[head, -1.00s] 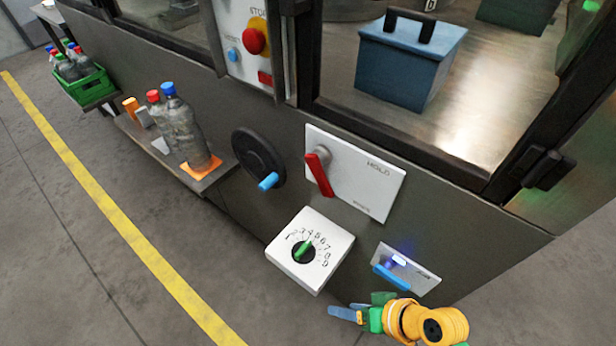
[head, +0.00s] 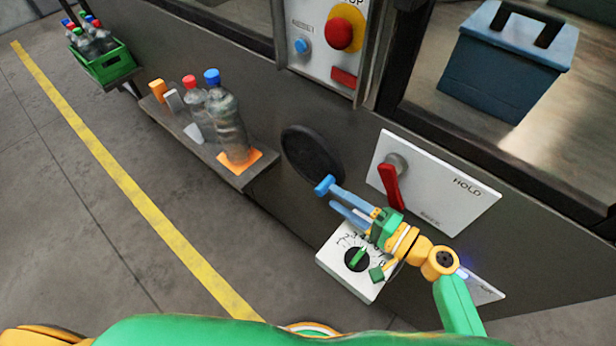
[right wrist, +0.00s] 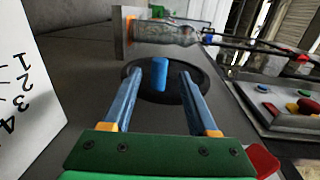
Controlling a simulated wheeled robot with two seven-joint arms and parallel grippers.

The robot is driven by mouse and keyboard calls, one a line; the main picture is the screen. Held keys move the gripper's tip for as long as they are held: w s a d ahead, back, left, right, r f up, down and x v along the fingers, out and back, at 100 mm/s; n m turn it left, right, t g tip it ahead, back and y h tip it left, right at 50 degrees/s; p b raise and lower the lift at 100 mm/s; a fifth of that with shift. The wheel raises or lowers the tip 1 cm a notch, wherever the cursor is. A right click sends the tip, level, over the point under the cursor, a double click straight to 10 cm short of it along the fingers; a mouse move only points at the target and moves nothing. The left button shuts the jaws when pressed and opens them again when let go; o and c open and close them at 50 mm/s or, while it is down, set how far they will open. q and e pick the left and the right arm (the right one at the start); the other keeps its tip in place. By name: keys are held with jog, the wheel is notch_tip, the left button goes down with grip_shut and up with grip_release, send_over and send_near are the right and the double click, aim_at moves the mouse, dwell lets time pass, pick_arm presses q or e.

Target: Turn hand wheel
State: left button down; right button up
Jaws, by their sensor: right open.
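The black hand wheel (head: 308,150) is on the machine's dark front panel, with its blue handle (head: 323,184) at its lower right rim. My right gripper (head: 333,197) is open, its blue fingers reaching up and left to the handle. In the right wrist view the wheel (right wrist: 160,97) lies beyond the fingers, and the handle (right wrist: 160,74) stands between the two fingertips (right wrist: 160,77), with a gap on each side. Neither finger appears to grip it. My left gripper is not in view.
A white HOLD plate with a red lever (head: 391,186) is right of the wheel. A numbered dial (head: 357,259) sits below, partly behind my right gripper. A shelf (head: 195,150) with bottles is at left. A red stop button (head: 340,33) is above.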

aim_at(317, 188)
jog(key=x, duration=0.8)
jog(key=shift+w+a+f, duration=0.1)
jog(key=shift+a, duration=0.05)
grip_shut()
dwell(1.1)
